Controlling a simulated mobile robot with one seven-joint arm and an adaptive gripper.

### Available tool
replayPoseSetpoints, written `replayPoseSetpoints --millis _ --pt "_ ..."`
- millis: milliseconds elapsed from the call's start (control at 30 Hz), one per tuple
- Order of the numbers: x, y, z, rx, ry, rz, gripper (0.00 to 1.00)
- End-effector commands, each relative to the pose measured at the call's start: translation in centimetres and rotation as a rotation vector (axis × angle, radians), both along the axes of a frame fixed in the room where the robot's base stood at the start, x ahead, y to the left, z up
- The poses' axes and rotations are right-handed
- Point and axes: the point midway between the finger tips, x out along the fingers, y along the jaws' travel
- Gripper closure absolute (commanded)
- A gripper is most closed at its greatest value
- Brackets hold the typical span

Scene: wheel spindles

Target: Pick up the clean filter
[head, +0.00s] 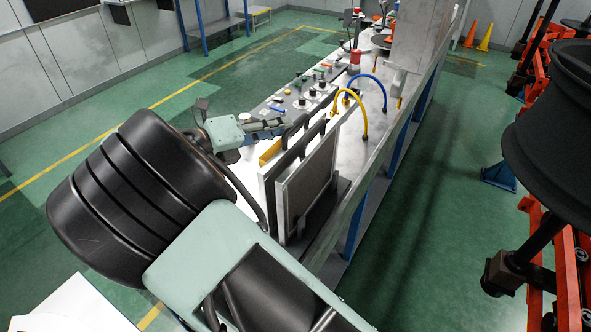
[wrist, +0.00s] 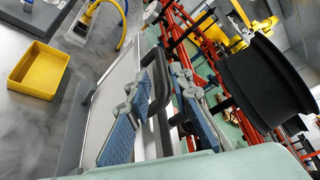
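Two framed filter panels stand upright side by side at the near end of the bench, each with a black handle on top. In the head view, the right panel (head: 311,184) shows a grey-brown face in a light frame. The left panel (head: 267,192) is mostly edge-on and partly hidden by my arm. In the wrist view, a pale panel face (wrist: 117,72) shows. I cannot tell for sure which filter is clean. My gripper (head: 284,126) is at the handles; its blue-padded fingers (wrist: 157,84) are apart, with a black handle (wrist: 160,92) appearing between them.
A yellow tray (wrist: 36,72) lies on the metal bench (head: 372,125) beside the panels. Yellow (head: 346,94) and blue (head: 375,78) hoses arch behind them. Small parts line the bench's left edge. Black wheels on red stands (head: 563,130) are at the right; green floor lies between.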

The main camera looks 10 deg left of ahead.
Motion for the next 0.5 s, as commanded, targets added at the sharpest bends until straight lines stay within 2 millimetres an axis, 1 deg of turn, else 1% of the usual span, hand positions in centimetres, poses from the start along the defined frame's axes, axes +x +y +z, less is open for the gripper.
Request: replayPoseSetpoints --millis 133,300,400,500 --pt "0.9 -1.0 -0.2 -0.002 0.001 -0.001 0.8" --pt "2.8 -2.9 -0.7 -0.002 0.001 -0.002 0.8" --pt "3.6 -3.5 -0.9 -0.001 0.001 -0.001 0.8" --pt "3.9 -3.7 -1.0 0.001 0.001 0.001 0.8"
